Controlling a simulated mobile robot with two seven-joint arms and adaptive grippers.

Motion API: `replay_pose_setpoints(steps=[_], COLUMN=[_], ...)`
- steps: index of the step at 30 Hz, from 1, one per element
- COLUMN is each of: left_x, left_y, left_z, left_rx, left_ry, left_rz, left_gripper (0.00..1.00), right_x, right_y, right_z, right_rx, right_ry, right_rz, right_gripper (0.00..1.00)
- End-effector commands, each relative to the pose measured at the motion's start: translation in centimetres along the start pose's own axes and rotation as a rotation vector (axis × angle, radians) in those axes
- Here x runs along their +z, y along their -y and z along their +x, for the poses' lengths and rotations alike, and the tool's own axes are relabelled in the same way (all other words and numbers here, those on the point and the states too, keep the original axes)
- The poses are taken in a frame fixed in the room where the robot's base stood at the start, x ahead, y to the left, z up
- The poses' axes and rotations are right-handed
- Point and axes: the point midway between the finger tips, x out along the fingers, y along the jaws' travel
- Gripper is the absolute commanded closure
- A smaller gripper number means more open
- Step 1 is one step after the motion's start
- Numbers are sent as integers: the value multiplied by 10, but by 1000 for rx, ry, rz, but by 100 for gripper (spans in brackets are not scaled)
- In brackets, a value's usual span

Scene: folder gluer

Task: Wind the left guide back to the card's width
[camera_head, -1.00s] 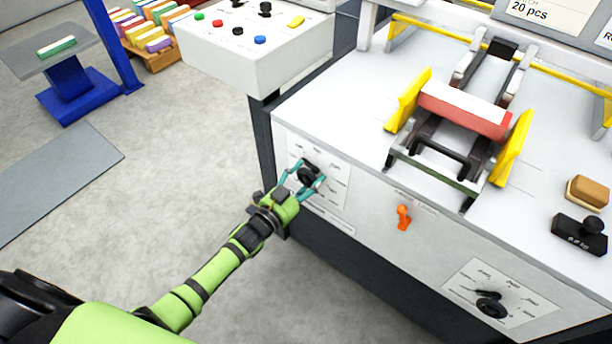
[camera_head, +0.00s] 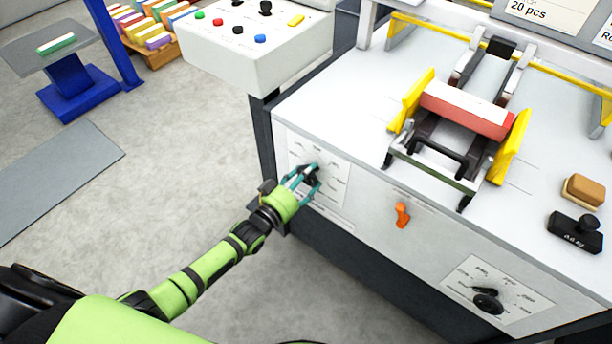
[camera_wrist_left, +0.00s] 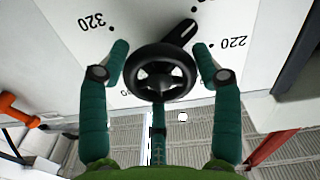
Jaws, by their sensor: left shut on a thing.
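The left guide (camera_head: 410,101) is a yellow plate on the machine top, at the left end of the red and white card stack (camera_head: 464,112). A yellow right guide (camera_head: 510,148) stands at the stack's other end. Any small gap at the left guide is hard to tell. On the front panel, my left gripper (camera_head: 308,178) is shut on a black knob (camera_wrist_left: 162,75) with a pointer. In the left wrist view the fingers flank the knob, and the pointer tilts up and right between printed 320 and 220. My right gripper is not in view.
An orange lever (camera_head: 402,214) sits right of the held knob on the front panel. A second black knob (camera_head: 487,301) is lower right. A black weight (camera_head: 576,233) and a brown block (camera_head: 583,190) lie on the top. A control box (camera_head: 255,45) juts out at upper left.

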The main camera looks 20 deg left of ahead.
Motion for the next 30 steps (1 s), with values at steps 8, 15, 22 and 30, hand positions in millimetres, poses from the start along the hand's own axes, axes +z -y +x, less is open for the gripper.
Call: replay_pose_setpoints(steps=[8,15,22,30], left_x=[-6,-7,-8,-8], left_y=[0,0,1,1], left_z=[2,2,3,3], left_rx=[4,4,4,2], left_ry=[-13,-16,-19,-18], left_rz=[-112,-145,-148,-147], left_gripper=[68,68,68,11], right_x=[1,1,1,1], right_y=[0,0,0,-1], right_z=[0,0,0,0], right_rx=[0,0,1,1], right_ry=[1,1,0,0], right_rz=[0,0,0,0], right_gripper=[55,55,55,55])
